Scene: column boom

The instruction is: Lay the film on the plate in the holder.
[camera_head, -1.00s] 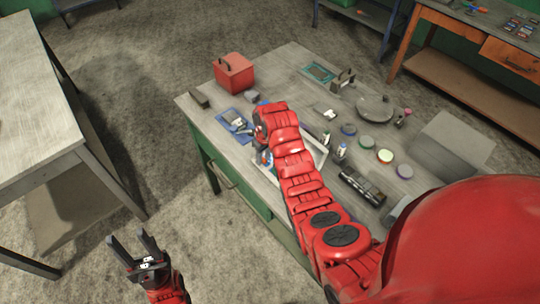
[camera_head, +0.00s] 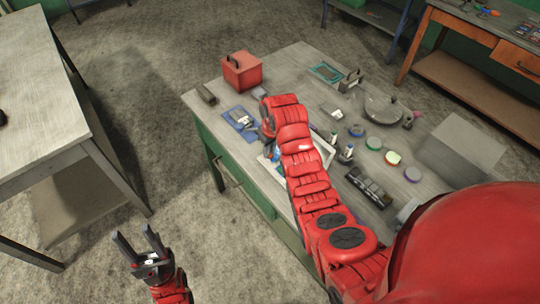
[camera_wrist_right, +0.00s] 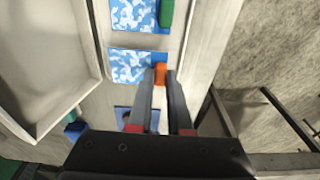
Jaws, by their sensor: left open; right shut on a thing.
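In the right wrist view, a blue-and-white patterned film (camera_wrist_right: 131,66) has an orange tab (camera_wrist_right: 160,74) at its right edge. My right gripper (camera_wrist_right: 161,76) is shut on this tab; I cannot tell whether the film is lifted. A second patterned sheet (camera_wrist_right: 134,15) with a green tab (camera_wrist_right: 166,13) lies beyond it. In the head view my right gripper (camera_head: 268,128) is low over the table's left part, mostly hidden by its arm. My left gripper (camera_head: 140,242) is open and empty above the floor, away from the table. I cannot clearly make out the plate or holder.
On the table stand a red box (camera_head: 241,71), a blue mat (camera_head: 242,119), a round pan-like thing (camera_head: 384,108), several coloured discs and a black rack (camera_head: 369,187). A pale tray (camera_wrist_right: 45,65) is left of the film. Another bench (camera_head: 45,140) stands at left.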

